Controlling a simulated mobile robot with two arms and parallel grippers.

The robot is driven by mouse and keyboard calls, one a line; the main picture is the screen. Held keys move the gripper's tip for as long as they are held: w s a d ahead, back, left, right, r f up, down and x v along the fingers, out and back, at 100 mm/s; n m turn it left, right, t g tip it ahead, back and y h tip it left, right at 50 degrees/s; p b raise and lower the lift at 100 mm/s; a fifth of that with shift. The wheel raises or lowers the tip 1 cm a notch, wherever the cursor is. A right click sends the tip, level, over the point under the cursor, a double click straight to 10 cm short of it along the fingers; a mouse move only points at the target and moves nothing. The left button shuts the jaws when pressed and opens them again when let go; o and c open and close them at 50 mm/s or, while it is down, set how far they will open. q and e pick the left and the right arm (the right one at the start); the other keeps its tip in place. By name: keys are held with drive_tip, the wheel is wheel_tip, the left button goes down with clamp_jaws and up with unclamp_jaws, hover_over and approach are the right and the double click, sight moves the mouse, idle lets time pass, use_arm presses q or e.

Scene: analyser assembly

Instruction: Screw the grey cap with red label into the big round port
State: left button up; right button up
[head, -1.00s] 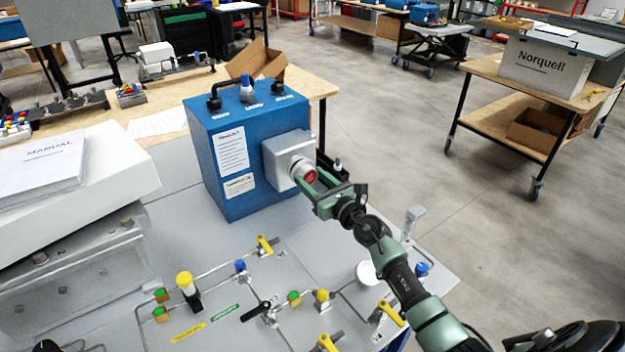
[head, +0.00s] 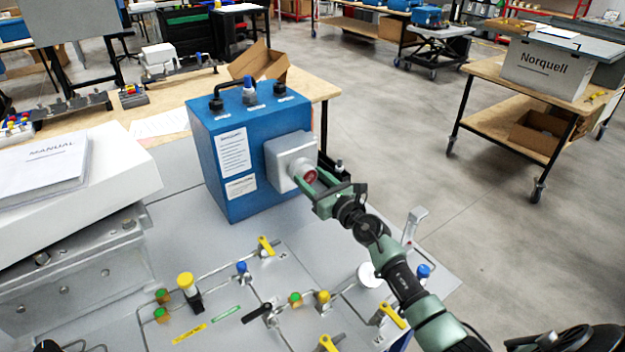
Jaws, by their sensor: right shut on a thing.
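The grey cap with a red label (head: 310,176) is at the grey square port block (head: 285,150) on the right side of the blue analyser box (head: 220,150). My right gripper (head: 319,182) is shut on the cap, with its fingers around the cap's rim and the red face showing between them. The cap lies against the port opening. The port is hidden behind it, so I cannot tell how deep the cap sits.
A grey panel with pipes, yellow valve handles (head: 266,244) and coloured knobs lies in front of the box. A white manual (head: 45,165) lies on a white case at the left. A cardboard box (head: 262,62) stands behind. Open floor is at the right.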

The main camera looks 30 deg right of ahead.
clamp_jaws()
drive_tip(key=shift+r+m, duration=0.1)
drive_tip(key=shift+m, duration=0.3)
drive_tip(key=m+p, duration=0.4)
drive_tip(key=m, duration=0.4)
drive_tip(key=shift+d, duration=0.1)
drive_tip(key=shift+m+p, duration=0.45)
drive_tip(key=shift+m, duration=0.55)
drive_tip(key=m+p, duration=0.2)
drive_tip(key=m, duration=0.3)
drive_tip(key=shift+m, duration=0.4)
drive_tip(key=m+p, duration=0.1)
drive_tip(key=m, duration=0.1)
drive_tip(key=m+p, duration=0.1)
drive_tip(key=shift+f+m, duration=0.2)
drive_tip(key=shift+m, duration=0.2)
drive_tip(key=m+p, duration=0.1)
drive_tip(key=m, duration=0.2)
drive_tip(key=shift+f, duration=0.15)
drive_tip(key=shift+f+m, duration=0.15)
drive_tip(key=shift+m, duration=0.25)
drive_tip(key=o, duration=1.2)
unclamp_jaws()
